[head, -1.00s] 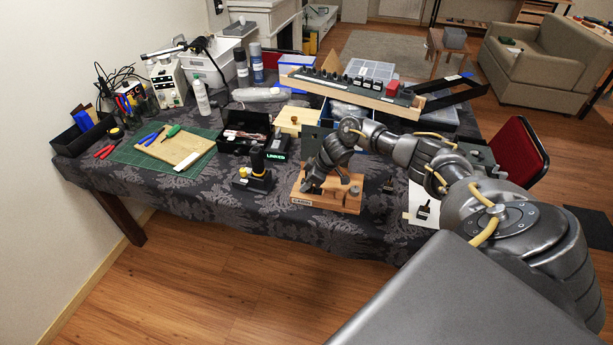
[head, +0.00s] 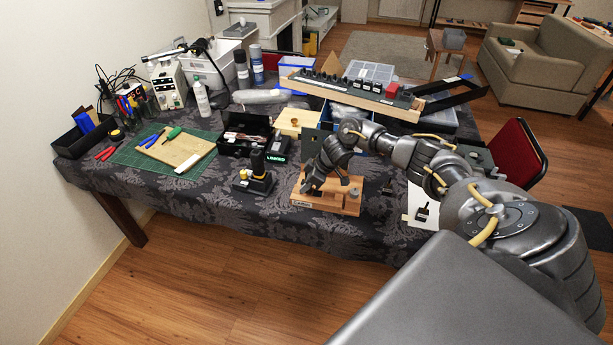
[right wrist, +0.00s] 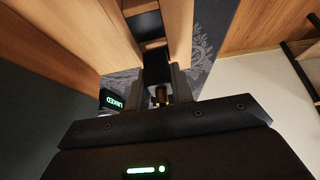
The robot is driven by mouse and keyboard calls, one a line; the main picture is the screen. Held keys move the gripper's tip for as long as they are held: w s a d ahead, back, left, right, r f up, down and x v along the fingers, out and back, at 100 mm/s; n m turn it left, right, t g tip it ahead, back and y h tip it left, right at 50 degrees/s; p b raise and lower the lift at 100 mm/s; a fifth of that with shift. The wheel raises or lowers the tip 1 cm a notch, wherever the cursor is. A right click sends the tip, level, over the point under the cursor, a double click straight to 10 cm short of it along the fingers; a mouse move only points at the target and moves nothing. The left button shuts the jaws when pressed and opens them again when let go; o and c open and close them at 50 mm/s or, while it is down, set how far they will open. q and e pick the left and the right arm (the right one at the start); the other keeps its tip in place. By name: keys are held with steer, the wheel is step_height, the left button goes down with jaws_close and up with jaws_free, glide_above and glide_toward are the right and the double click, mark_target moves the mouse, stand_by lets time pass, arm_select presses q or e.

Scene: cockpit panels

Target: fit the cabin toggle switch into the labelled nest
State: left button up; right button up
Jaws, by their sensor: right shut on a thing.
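The wooden nest block (head: 347,203) stands near the table's front edge, with a small label on its front face that is too small to read surely. My right gripper (head: 309,187) is low over the block's left part. In the right wrist view, the right gripper (right wrist: 160,88) is shut on a dark toggle switch (right wrist: 155,68) with a brass-coloured part. The switch is close to the wooden block (right wrist: 85,35), which has a dark square opening (right wrist: 146,24). I cannot tell whether the switch touches the block or is in an opening. My left gripper is not in view.
A black joystick (head: 256,165) on a base stands left of the block, by a small lit display (head: 277,157). A white card (head: 422,208) with a dark shape lies to the right. A long switch panel (head: 350,88) stands behind. Free cloth lies in front of the joystick.

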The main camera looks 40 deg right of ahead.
steer(key=shift+p, duration=0.65)
stand_by(1.3)
steer(key=shift+f+b, duration=0.4)
steer(key=shift+f, duration=0.15)
steer(key=shift+r, duration=0.15)
steer(key=shift+r+p, duration=0.45)
steer(key=shift+p, duration=0.2)
steer(key=shift+p, duration=0.65)
stand_by(1.5)
steer(key=shift+f+b, duration=0.4)
steer(key=shift+f, duration=0.15)
steer(key=shift+r, duration=0.2)
steer(key=shift+r+p, duration=0.3)
steer(key=shift+p, duration=0.3)
steer(key=shift+s, duration=0.1)
